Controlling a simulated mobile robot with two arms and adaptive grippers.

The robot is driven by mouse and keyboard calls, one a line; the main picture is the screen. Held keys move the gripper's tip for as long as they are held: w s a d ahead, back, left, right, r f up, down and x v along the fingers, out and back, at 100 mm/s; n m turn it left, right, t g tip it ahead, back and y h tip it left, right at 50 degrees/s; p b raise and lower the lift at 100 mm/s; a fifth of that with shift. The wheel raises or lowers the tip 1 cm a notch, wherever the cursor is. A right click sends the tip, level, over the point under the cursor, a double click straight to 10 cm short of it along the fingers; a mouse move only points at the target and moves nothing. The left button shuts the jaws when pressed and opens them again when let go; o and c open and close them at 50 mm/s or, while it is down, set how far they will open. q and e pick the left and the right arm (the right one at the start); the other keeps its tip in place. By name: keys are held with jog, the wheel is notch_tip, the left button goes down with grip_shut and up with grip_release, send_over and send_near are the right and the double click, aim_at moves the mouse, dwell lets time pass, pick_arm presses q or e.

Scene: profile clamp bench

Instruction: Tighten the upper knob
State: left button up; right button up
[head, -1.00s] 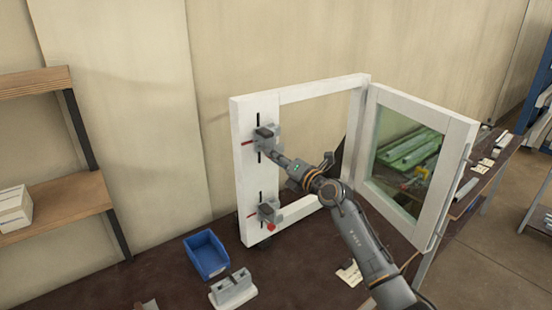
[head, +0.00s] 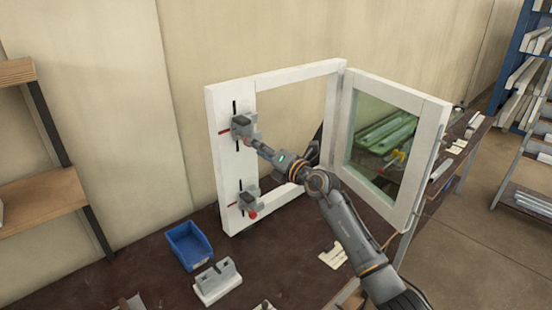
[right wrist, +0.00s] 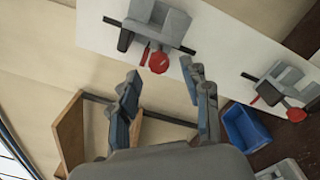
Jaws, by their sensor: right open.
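A white window frame stands on the bench with two grey clamps on its left upright. The upper clamp (head: 242,126) carries the red upper knob (head: 254,143), which also shows in the right wrist view (right wrist: 159,62). My right gripper (head: 263,150) is close in front of this knob. In the right wrist view its fingers (right wrist: 162,76) are open and apart, with the knob just beyond their tips and nothing held between them. The lower clamp (head: 247,198) with its own red knob (right wrist: 296,114) sits below. My left gripper is out of view.
A hinged glazed sash (head: 392,140) stands open right of my right arm. A blue bin (head: 188,246) and a grey-and-white block (head: 218,282) lie on the dark bench. Shelves stand at the left and right edges.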

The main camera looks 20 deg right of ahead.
jog(key=v, duration=0.9)
jog(key=shift+s+d, duration=0.15)
jog(key=shift+s, duration=0.1)
